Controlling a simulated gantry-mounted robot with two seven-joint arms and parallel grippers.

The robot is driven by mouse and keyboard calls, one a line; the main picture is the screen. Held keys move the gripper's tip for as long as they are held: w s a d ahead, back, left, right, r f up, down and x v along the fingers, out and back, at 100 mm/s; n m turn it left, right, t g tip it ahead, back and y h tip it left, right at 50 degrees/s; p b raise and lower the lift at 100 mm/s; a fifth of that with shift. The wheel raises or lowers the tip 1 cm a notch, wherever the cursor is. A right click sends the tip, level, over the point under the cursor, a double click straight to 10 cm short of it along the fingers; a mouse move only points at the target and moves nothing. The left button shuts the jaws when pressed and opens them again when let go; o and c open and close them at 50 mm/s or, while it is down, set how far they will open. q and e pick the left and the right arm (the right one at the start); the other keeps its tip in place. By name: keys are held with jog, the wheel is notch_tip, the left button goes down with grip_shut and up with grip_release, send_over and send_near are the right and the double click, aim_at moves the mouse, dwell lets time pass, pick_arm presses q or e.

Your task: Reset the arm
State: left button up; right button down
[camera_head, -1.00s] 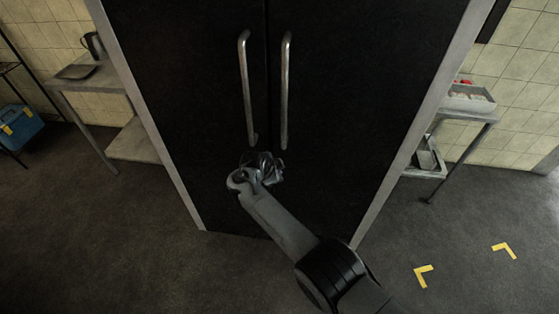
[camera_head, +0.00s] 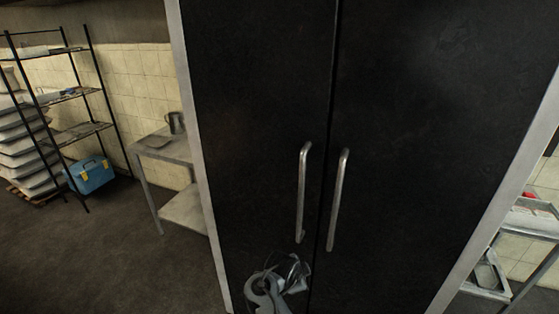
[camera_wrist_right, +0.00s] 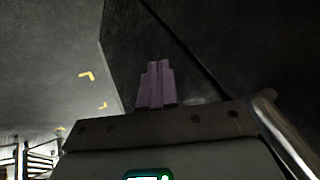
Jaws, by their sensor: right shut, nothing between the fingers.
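My right gripper (camera_head: 287,270) is at the bottom of the head view, in front of the lower left black door (camera_head: 260,110), below the handles. In the right wrist view its two fingers (camera_wrist_right: 155,85) are together and empty. The left metal handle (camera_head: 304,195) and the right metal handle (camera_head: 338,200) stand upright on either side of the door seam. Both doors look shut. A metal handle bar (camera_wrist_right: 285,135) also shows close beside the gripper in the right wrist view. My left gripper is not in view.
A metal side table (camera_head: 165,150) with a jug stands left of the cabinet. A black shelf rack (camera_head: 75,95) and a blue box (camera_head: 90,175) are farther left. A metal table (camera_head: 530,222) with trays is at the right. Floor at lower left is clear.

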jog(key=s+d+f+n+g+y, duration=0.1)
jog(key=s+d+f+n+y, duration=0.1)
jog(key=s+d+f+n, duration=0.5)
jog(key=s+f+n+y, duration=0.1)
jog(key=s+f+y, duration=0.1)
jog(key=s+f, duration=0.6)
jog(key=s+d+r+n, duration=0.3)
jog(key=s+r, duration=0.1)
jog(key=s, duration=0.5)
jog(key=s+d+r+n, duration=0.2)
jog(key=s+r+n, duration=0.15)
jog(key=s, duration=0.55)
jog(key=s+d+r+n, duration=0.3)
jog(key=s+r+n, duration=0.1)
jog(key=s, duration=0.5)
notch_tip(320, 180, up, 31)
jog(key=w+p, duration=0.1)
jog(key=p, duration=3.1)
jog(key=shift+a+g, duration=0.25)
jog(key=shift+g, duration=0.15)
jog(key=shift+m, duration=0.25)
